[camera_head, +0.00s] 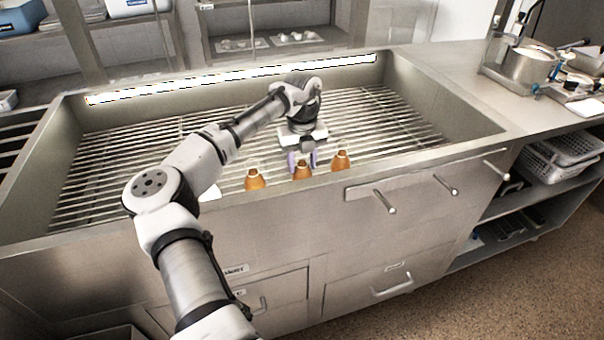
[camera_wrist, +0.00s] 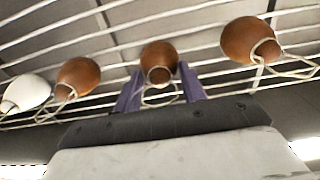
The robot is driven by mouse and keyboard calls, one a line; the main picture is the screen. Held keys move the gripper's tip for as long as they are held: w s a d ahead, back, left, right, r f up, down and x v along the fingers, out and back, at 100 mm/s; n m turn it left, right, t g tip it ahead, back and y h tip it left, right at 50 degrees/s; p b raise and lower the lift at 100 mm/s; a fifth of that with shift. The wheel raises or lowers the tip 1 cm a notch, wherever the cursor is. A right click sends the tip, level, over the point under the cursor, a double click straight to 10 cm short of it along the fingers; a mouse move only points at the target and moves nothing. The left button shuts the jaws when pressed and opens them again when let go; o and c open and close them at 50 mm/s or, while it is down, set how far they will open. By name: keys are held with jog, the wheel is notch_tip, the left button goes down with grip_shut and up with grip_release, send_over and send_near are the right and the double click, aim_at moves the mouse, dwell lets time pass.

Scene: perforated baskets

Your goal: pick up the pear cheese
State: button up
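Three brown, pear-shaped cheeses sit in a row near the front edge of the grated basin: a left one (camera_head: 254,180), a middle one (camera_head: 302,171) and a right one (camera_head: 341,161). Each has a loop of cord in the wrist view. A white one (camera_head: 209,193) is at the left end, partly hidden by my arm. My gripper (camera_head: 302,160) is open, with purple fingers pointing down behind the middle cheese. In the wrist view my gripper's fingertips (camera_wrist: 160,82) stand on either side of the middle cheese (camera_wrist: 158,58). Whether they touch it, I cannot tell.
The basin's front wall (camera_head: 400,163) runs close to the cheeses. Bare metal grating (camera_head: 390,110) lies free to the right and behind. A steel pot (camera_head: 527,66) and small items stand on the right counter, and a grey perforated basket (camera_head: 545,160) sits on the shelf below.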

jog(key=c, duration=0.5)
jog(key=shift+r, duration=0.1)
jog(key=shift+c, duration=0.2)
notch_tip(320, 180, up, 10)
jog(key=shift+f+b, duration=0.15)
jog(key=shift+b, duration=0.15)
jog(key=shift+r, duration=0.2)
